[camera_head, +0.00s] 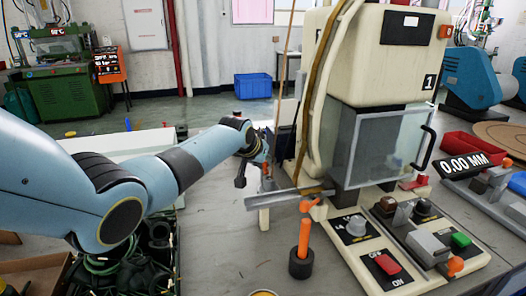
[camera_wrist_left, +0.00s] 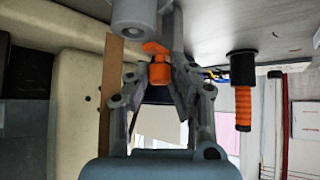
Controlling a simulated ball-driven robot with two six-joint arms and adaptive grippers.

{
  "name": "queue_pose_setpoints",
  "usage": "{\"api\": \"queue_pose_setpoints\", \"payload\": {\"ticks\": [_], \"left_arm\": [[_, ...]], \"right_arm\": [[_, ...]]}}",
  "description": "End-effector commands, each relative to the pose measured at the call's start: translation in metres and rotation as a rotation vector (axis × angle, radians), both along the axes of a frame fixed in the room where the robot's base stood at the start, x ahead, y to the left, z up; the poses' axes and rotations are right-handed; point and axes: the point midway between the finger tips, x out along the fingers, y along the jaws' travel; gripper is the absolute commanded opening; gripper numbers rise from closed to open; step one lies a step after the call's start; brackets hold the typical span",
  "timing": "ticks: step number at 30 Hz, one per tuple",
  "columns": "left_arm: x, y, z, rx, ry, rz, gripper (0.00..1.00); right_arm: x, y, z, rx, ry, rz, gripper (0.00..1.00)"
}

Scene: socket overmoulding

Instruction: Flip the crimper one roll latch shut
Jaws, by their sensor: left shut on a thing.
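Crimper one (camera_head: 372,60) is the cream machine marked "1", with a clear guard (camera_head: 388,148) on its front. My left gripper (camera_head: 264,168) is at the machine's left side, near the back end of a flat metal bar (camera_head: 290,196). In the left wrist view its fingers (camera_wrist_left: 160,78) are closed around a small orange piece (camera_wrist_left: 158,72), which appears to be the roll latch. A grey rounded part (camera_wrist_left: 130,18) sits just beyond it. The latch is mostly hidden by the gripper in the head view, so its angle cannot be told. My right gripper is out of view.
An orange handle (camera_head: 304,236) stands in a black holder on the bench, close to my left arm; it also shows in the left wrist view (camera_wrist_left: 243,106). A control panel (camera_head: 385,266) with red and green buttons is at the front. A bin of black parts (camera_head: 177,262) lies under my left arm.

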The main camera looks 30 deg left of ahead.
Motion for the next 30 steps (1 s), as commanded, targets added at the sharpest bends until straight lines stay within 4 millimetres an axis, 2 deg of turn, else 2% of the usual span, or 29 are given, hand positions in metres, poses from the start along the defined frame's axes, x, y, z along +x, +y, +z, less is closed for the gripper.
{"api": "queue_pose_setpoints", "payload": {"ticks": [6,23,24,29,30], "left_arm": [[0.0024,-0.0036,0.0012,-0.005,-0.002,0.084,0.0],[0.0032,-0.0039,-0.0003,-0.007,-0.003,0.122,0.0],[0.0032,-0.0039,-0.0001,-0.006,-0.003,0.121,0.22],[0.0031,-0.0034,-0.0002,-0.005,-0.003,0.121,0.43],[0.003,-0.0032,-0.0001,-0.005,-0.002,0.121,0.43]], "right_arm": [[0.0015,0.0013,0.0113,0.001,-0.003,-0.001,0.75],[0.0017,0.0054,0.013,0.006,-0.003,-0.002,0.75],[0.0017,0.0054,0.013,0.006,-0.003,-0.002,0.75],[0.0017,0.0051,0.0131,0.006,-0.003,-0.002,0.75],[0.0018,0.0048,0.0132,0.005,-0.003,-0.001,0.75]]}}
